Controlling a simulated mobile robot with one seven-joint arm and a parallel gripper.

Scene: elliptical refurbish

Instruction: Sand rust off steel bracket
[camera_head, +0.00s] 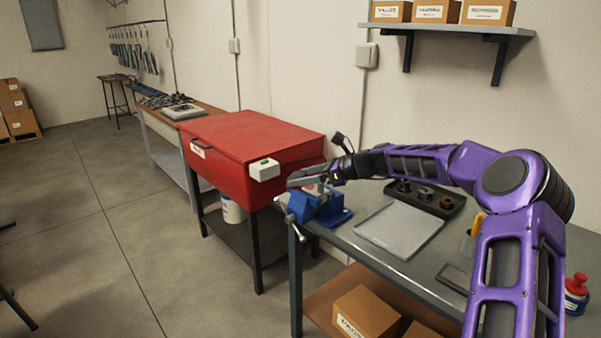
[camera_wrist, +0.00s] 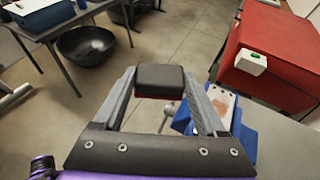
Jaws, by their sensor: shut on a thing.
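My gripper (camera_head: 305,179) is at the left end of the table, just above the blue vise (camera_head: 320,210). In the wrist view, my gripper (camera_wrist: 162,84) is shut on a dark sanding block (camera_wrist: 159,75) with a reddish underside. A pale steel bracket with reddish-brown rust (camera_wrist: 221,103) shows at the blue vise (camera_wrist: 243,136), to the right of the block and partly hidden by the right finger. I cannot tell whether the block touches the bracket. In the head view the gripper hides most of the bracket.
A metal tray (camera_head: 400,232) and a dark holder with round parts (camera_head: 447,203) lie on the table. A red chest (camera_head: 245,135) with a white box (camera_head: 264,170) stands left of the vise. A black bowl (camera_wrist: 86,46) is on the floor behind.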

